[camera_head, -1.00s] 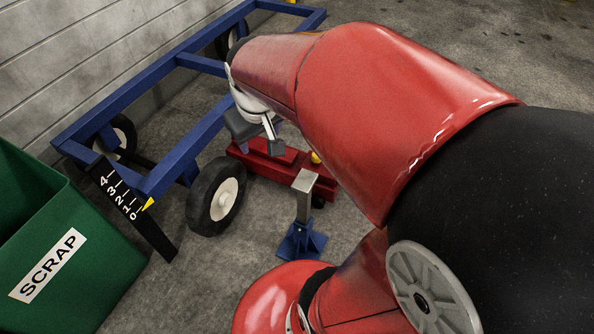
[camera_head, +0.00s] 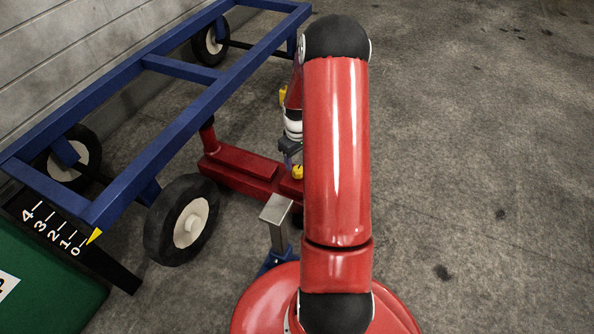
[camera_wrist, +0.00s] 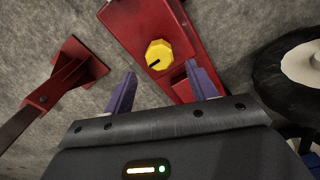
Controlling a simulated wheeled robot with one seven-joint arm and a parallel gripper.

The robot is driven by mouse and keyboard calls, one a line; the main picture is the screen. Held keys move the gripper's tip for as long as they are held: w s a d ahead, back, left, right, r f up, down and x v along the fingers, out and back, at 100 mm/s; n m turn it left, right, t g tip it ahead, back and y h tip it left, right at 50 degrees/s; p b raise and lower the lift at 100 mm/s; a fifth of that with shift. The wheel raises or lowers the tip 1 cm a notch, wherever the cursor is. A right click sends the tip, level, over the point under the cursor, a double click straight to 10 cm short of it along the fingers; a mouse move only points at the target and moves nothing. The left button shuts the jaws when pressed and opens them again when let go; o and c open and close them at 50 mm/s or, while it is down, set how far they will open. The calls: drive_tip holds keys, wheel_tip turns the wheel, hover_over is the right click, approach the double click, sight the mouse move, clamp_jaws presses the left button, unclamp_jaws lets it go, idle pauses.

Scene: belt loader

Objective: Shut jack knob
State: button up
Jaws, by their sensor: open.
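The jack knob (camera_wrist: 159,54) is a yellow round knob with a dark pointer mark, on the red floor jack (camera_wrist: 160,20) in the wrist view. In the head view the yellow knob (camera_head: 297,172) sits at the near end of the red jack (camera_head: 240,166). My gripper (camera_wrist: 158,78) is open and empty; its two purple fingers point toward the knob, which shows between and beyond their tips, with no visible contact. In the head view my gripper (camera_head: 290,150) is just above the knob, partly hidden behind my arm.
A blue cart frame (camera_head: 185,72) on black wheels stands along the wall. A blue-based stand with a grey post (camera_head: 276,210) is near the jack. A scale board with a yellow pointer (camera_head: 95,236) and a green bin (camera_head: 50,290) are at left. Floor at right is clear.

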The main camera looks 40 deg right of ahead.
sight(297, 168)
wheel_tip(297, 168, down, 6)
drive_tip(key=shift+r+b, duration=0.1)
drive_tip(key=shift+b, duration=0.35)
drive_tip(key=c, duration=1)
